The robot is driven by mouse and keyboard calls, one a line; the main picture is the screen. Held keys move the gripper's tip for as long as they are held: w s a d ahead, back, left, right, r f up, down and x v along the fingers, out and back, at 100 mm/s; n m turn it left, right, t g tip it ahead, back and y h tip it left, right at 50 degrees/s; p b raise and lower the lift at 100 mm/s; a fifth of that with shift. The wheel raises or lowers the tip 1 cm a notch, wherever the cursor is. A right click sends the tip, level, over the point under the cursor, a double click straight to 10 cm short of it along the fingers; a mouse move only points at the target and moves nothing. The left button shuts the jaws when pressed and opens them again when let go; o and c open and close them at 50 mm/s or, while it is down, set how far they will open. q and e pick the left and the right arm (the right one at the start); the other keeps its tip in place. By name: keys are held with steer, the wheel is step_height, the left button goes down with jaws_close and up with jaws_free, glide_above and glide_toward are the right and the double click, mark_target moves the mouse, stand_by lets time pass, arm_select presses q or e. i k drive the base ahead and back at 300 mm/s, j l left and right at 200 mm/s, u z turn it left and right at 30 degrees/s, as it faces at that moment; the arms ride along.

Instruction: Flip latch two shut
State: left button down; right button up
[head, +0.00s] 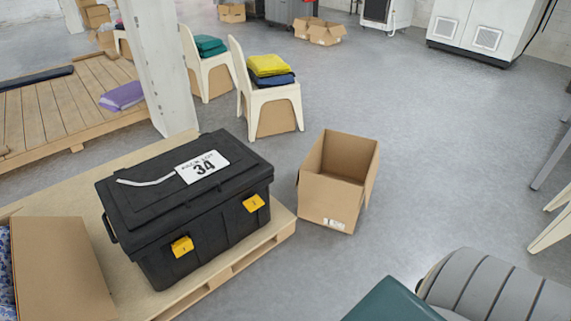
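A black lidded case (200,225) stands on a low wooden pallet. I cannot clearly tell whether either latch is flipped shut. Neither of my grippers is in view.
The pallet (283,230) extends under the case. An open empty cardboard box (335,193) stands right of it, another box (62,268) at left. A white post (163,70) and chairs (275,110) stand behind. Grey ribbed (490,285) and teal (395,303) shapes fill the lower right.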

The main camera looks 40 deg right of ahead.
mark_target(252, 203)
steer(key=l+z, duration=0.15)
steer(key=z, duration=0.8)
